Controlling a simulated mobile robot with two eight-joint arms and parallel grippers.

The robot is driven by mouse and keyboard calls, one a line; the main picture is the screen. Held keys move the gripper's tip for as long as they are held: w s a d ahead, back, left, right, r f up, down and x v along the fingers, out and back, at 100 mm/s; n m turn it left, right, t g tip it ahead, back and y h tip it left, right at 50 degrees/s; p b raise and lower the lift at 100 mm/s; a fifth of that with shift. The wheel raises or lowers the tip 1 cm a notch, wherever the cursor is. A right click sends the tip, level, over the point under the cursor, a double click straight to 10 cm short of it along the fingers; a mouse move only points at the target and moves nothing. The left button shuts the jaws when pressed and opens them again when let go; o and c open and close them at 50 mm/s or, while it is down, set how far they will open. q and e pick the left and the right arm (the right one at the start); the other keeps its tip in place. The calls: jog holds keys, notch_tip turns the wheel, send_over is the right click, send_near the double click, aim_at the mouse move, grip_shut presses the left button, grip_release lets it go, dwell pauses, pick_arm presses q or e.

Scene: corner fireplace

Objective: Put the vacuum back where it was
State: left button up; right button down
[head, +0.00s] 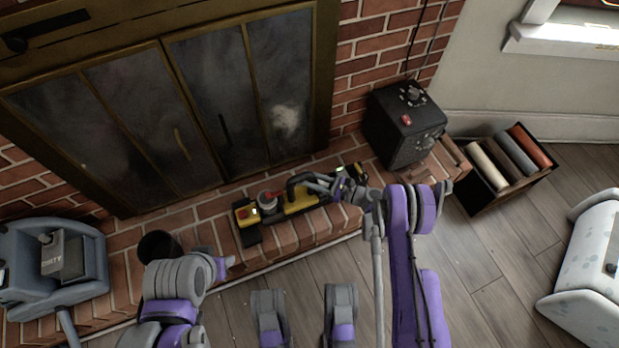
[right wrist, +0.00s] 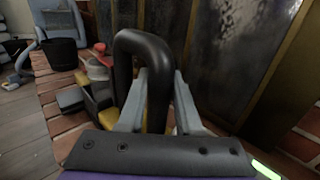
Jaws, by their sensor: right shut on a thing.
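The vacuum, a yellow and black unit (head: 299,204) with a black loop handle and a grey and red part at its left, lies on the brick hearth in front of the fireplace doors. My right gripper (head: 318,184) is shut on its black handle (right wrist: 130,45); the fingers straddle the handle in the right wrist view (right wrist: 160,85). The vacuum appears to rest on the bricks, but its underside is hidden. My left gripper (head: 222,266) is low at the left, away from the vacuum, and its fingers are unclear.
A black box (head: 402,128) stands right of the vacuum, with a crate of rolls (head: 490,195) beyond. A dark bucket (head: 158,247) and a blue-grey hosed container (head: 40,262) stand left. Fireplace doors (head: 215,110) are behind. Bare wood floor (head: 485,285) lies at the right.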

jog(key=shift+f, duration=0.35)
jog(key=c, duration=0.5)
grip_release()
jog(key=shift+f, duration=0.15)
jog(key=shift+s+d, duration=0.1)
jog(key=p+v, duration=0.2)
jog(key=v, duration=0.8)
jog(key=shift+s+d, duration=0.1)
jog(key=shift+d, duration=0.2)
